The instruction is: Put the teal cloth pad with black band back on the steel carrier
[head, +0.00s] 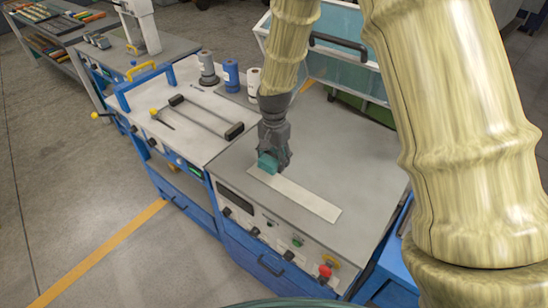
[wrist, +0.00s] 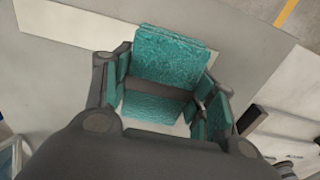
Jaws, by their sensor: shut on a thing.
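The teal cloth pad (wrist: 170,52) with a black band (wrist: 158,82) is between the fingers of my gripper (wrist: 160,98) in the wrist view. My gripper is shut on it. In the head view my gripper (head: 270,158) points down over the grey bench top, and a teal patch (head: 267,162) shows at its tip. It is at the upper left end of a long pale flat strip (head: 305,199), which looks like the steel carrier. The strip (wrist: 60,22) also shows beside the pad in the wrist view. I cannot tell whether the pad touches it.
A control panel with a red knob (head: 325,271) is on the bench front. To the left, another bench holds a black-ended bar handle (head: 208,116), a blue frame (head: 145,84) and several rolls, one of them blue (head: 231,76). The grey top (head: 340,150) right of the strip is clear.

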